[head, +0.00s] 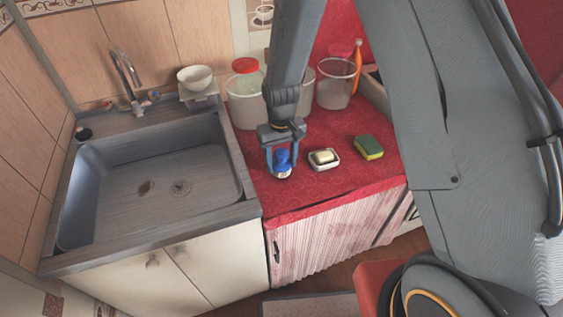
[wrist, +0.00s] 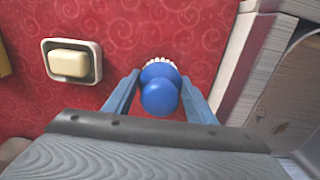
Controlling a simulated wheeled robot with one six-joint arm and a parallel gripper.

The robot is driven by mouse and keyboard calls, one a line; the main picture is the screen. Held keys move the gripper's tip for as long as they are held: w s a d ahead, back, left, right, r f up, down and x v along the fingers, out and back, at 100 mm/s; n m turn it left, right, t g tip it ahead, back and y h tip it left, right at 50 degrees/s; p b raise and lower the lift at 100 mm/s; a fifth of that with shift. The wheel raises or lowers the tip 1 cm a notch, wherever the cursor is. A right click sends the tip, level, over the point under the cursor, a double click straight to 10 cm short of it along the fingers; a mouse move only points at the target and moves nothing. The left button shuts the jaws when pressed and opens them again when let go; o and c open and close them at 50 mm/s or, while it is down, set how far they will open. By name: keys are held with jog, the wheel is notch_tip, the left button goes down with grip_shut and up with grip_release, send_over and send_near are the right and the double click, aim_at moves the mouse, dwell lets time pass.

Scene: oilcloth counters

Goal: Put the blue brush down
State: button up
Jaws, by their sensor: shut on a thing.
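The blue brush (head: 282,160) has a blue knobbed top and pale bristles at its lower end. It is upright between the fingers of my gripper (head: 284,165), over the left part of the red counter (head: 310,193). In the wrist view the blue brush (wrist: 160,92) sits between the two blue fingers of my gripper (wrist: 160,100), with its bristles showing at the far side. My gripper is shut on it. The bristles are at or close to the counter; I cannot tell whether they touch it.
A soap dish (head: 324,165) with pale soap lies just right of the brush, and a green and yellow sponge (head: 369,147) further right. Clear containers (head: 335,90) stand behind. The sink (head: 160,170) is at left. The counter's front strip is clear.

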jog(key=shift+f, duration=0.5)
jog(key=shift+f, duration=0.2)
jog(key=o, duration=1.1)
jog(key=shift+o, duration=0.2)
jog(key=shift+r, duration=0.1)
notch_tip(320, 180, up, 12)
jog(key=b, duration=0.3)
jog(key=shift+r, duration=0.1)
jog(key=s+d+r+m+t, duration=0.1)
jog(key=s+d+r+m, duration=0.2)
jog(key=s+d, duration=1.2)
jog(key=shift+r, duration=0.9)
